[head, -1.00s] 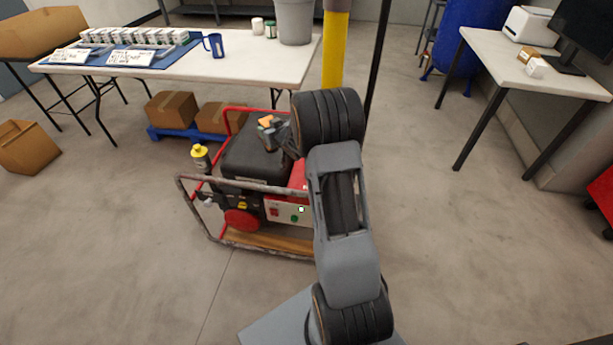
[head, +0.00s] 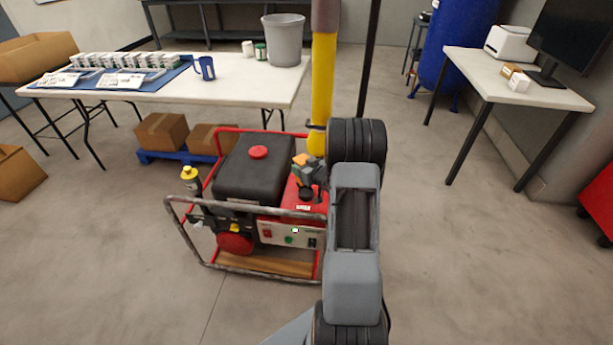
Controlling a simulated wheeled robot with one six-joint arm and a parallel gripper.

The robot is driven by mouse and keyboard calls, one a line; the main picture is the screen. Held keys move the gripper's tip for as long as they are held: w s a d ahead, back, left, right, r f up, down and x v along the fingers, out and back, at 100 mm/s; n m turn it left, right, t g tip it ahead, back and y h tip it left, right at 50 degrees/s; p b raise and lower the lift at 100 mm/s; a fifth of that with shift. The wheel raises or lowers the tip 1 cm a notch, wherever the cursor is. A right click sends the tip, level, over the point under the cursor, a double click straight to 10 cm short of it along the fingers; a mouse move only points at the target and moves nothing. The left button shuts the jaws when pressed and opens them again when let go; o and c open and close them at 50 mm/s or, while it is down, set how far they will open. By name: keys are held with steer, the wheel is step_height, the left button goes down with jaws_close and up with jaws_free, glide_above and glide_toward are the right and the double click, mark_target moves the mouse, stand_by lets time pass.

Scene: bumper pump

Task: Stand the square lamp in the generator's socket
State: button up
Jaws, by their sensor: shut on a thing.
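The generator (head: 252,170) stands on the floor in a red and grey tube frame, with a black tank, a red top section and a pale control panel. My gripper (head: 304,168) is above the red section, right of the tank. It is shut on a small orange-topped block (head: 300,159), which looks like the square lamp; the gripper partly hides it. Below the gripper a dark round fitting (head: 306,194) shows on the red section. It may be the socket, but I cannot tell. The lamp appears apart from it, though the gap is unclear.
A yellow post (head: 322,90) stands close behind the generator. A yellow-capped bottle (head: 191,178) is at its left. A long white table (head: 235,92) with several boxes is behind, and a desk (head: 500,80) at right. The floor (head: 470,260) at right is clear.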

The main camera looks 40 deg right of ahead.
steer(key=f, duration=0.3)
steer(key=shift+s+d+f+b, duration=0.15)
steer(key=shift+s+d+b, duration=0.15)
steer(key=shift+d+b, duration=0.05)
steer(key=shift+s+f, duration=0.1)
steer(key=shift+f, duration=0.25)
steer(key=shift+c, duration=0.5)
steer(key=o, duration=1)
steer(key=shift+f, duration=0.15)
steer(key=shift+c, duration=0.2)
steer(key=shift+o, duration=1.2)
